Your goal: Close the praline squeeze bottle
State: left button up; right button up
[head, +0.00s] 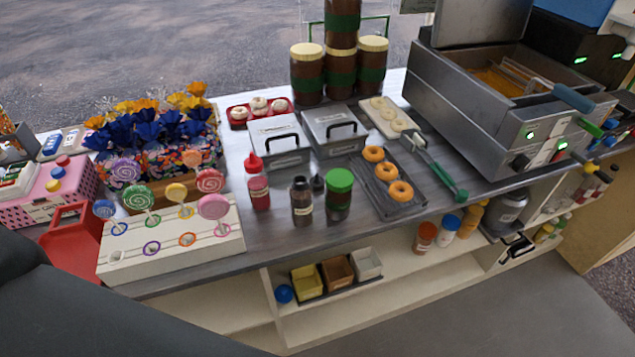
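A dark brown squeeze bottle (302,205) with a pale label stands upright on the counter near the front edge. It is likely the praline bottle, but its label is too small to read. Its black top shows no pointed nozzle. A small dark conical piece (317,184), which looks like a nozzle cap, stands just right of it and slightly behind. Whether the two touch cannot be told. Neither of my grippers is in view.
A red-nozzled bottle (258,185) stands left of the brown bottle, and a green-lidded jar (339,194) close on its right. A dark donut tray (400,209) lies further right. A white lollipop stand (170,251) is at left. Lidded metal containers (278,140) stand behind.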

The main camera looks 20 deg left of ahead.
aim_at(300, 190)
jog(key=i+l, duration=1.05)
jog(key=i, duration=0.2)
jog(key=u, duration=1.25)
jog(key=k+l+u, duration=0.25)
jog(key=k+u, duration=0.3)
jog(key=i+j+z, duration=0.1)
jog(key=i+z, duration=0.15)
jog(key=i+j+z, duration=0.3)
jog(key=l, duration=0.1)
